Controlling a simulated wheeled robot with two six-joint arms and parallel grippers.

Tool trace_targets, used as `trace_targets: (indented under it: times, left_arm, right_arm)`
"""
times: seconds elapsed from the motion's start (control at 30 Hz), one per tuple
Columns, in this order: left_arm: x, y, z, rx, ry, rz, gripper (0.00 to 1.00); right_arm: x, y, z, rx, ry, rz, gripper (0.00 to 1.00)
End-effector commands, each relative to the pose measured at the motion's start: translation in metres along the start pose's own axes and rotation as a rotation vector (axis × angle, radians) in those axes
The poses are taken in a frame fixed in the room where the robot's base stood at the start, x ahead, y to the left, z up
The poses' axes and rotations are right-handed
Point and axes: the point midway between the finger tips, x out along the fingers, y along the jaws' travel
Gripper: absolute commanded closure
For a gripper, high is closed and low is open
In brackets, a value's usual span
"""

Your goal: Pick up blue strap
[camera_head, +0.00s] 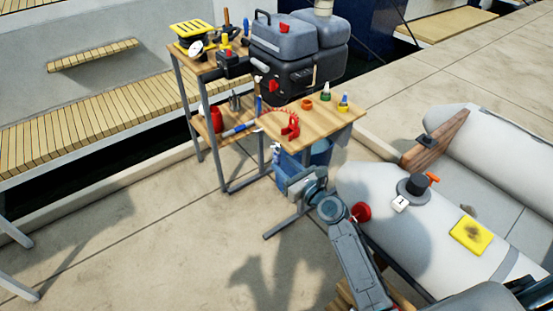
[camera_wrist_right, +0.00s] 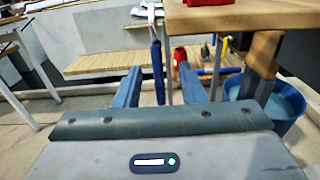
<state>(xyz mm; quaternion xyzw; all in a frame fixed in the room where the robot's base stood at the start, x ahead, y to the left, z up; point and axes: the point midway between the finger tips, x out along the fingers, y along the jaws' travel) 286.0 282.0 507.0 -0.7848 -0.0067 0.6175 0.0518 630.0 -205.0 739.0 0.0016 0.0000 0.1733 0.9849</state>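A narrow blue strap (camera_wrist_right: 157,72) hangs upright from a metal piece beside the wooden table in the right wrist view. In the head view, a thin blue upright thing at the table's left edge (camera_head: 259,104) may be the same strap. My right gripper (camera_head: 290,181) is low in front of the small wooden table. In the wrist view its two blue-grey fingers (camera_wrist_right: 160,82) are apart, with the strap showing in the gap between them. I see no finger touching it, and its depth is hard to judge. My left gripper is not in view.
The small wooden table (camera_head: 338,118) carries a red clamp (camera_head: 290,126) and small bottles. A blue bucket (camera_head: 320,152) stands under it. A red container (camera_head: 216,119) is on the lower shelf to the left. A grey inflatable boat (camera_head: 380,195) is at right.

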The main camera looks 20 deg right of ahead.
Motion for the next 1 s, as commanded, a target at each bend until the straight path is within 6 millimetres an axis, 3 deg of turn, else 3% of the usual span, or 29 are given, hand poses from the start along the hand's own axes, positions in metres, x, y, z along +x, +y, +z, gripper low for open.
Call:
trace_targets:
  times: [0.43, 0.73, 0.77, 0.93, 1.0]
  left_arm:
    - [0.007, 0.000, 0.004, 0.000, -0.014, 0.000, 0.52]
    - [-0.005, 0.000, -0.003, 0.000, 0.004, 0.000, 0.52]
    - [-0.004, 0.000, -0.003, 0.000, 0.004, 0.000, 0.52]
    - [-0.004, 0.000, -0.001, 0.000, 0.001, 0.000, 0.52]
    - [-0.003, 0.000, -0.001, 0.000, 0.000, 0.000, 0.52]
  right_arm:
    - [0.052, 0.003, 0.006, 0.000, 0.000, 0.000, 0.64]
    - [0.058, 0.004, 0.006, -0.001, 0.001, 0.000, 0.64]
    - [0.058, 0.004, 0.006, -0.001, 0.001, 0.000, 0.66]
    - [0.058, 0.003, 0.006, -0.001, 0.001, 0.000, 0.99]
    - [0.058, 0.003, 0.006, -0.001, 0.001, 0.000, 1.00]
